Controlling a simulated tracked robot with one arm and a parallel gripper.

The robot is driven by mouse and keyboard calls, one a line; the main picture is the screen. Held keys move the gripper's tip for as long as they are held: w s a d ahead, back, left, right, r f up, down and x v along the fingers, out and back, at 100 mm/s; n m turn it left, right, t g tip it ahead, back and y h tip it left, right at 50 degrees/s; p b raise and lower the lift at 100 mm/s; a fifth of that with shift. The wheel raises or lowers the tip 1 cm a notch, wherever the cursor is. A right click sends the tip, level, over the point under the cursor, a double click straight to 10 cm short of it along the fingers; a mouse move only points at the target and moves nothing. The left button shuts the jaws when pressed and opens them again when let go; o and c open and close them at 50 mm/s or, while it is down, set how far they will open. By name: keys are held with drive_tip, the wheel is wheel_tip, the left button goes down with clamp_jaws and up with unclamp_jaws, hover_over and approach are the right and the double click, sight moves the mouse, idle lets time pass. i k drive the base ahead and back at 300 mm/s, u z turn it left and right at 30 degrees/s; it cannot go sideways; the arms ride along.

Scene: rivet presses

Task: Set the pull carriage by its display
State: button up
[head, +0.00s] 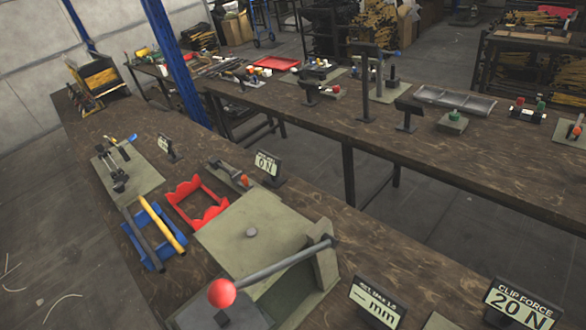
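No part of my gripper shows in the head view. A display (266,164) reading "0 N" stands near the middle of the bench. Beside it is a low grey-green slide-like fixture (231,176) with a small orange-red part at its end; I cannot tell whether this is the pull carriage. A display (378,302) with a dash and "mm" stands at the front. A display (521,304) reading "CLIP FORCE 20 N" stands at the lower right. A smaller display (166,148) farther left is too small to read.
A large grey-green press (300,262) with a red-knobbed lever (222,292) fills the front. A red cradle (196,203) and a blue rack (153,235) holding a yellow and a dark bar lie left of it. A second bench (430,145) carries more fixtures.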

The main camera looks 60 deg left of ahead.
sight(243, 180)
drive_tip(key=u, duration=1.8)
drive_tip(key=k, duration=1.75)
drive_tip(key=u, duration=0.4)
drive_tip(key=i, duration=0.65)
drive_tip(key=u, duration=0.7)
drive_tip(key=i, duration=1.3)
drive_tip(key=z, duration=0.25)
drive_tip(key=i, duration=1.2)
drive_tip(key=z, duration=0.75)
